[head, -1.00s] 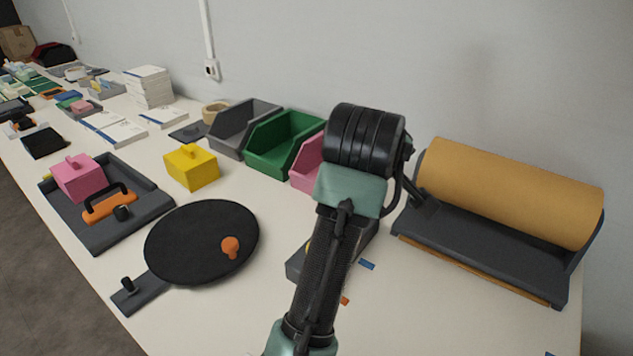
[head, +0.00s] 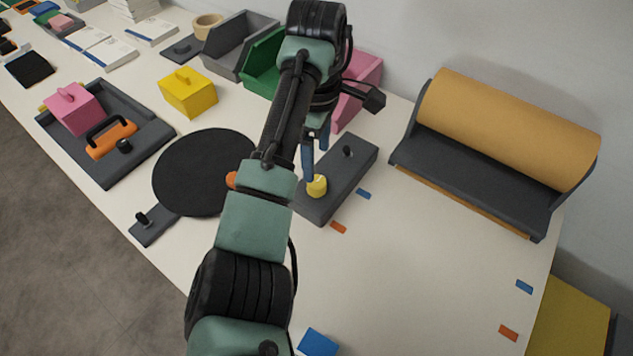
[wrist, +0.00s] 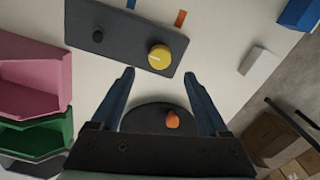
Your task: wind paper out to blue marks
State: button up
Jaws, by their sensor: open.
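A brown paper roll (head: 510,130) lies in a dark dispenser (head: 470,185) at the right, with a thin brown edge of paper along its front. Blue marks (head: 363,193) (head: 524,287) lie on the table in front of it, at left and right. A dark control box (head: 350,170) carries a yellow knob (head: 317,187) with a pale line and a smaller black knob (head: 347,151). My gripper (head: 314,168) is open and empty just over the yellow knob. In the wrist view the yellow knob (wrist: 159,57) shows just beyond the open fingertips (wrist: 158,75); contact cannot be told.
Orange marks (head: 338,227) (head: 508,332) lie near the blue ones. A black turntable (head: 203,175) with an orange knob, a tray (head: 145,155), a yellow box (head: 188,93) and open bins (head: 240,45) stand to the left. The table before the dispenser is clear.

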aim_at(316, 182)
notch_tip(316, 182, down, 7)
dwell(0.3)
grip_shut()
dwell(0.4)
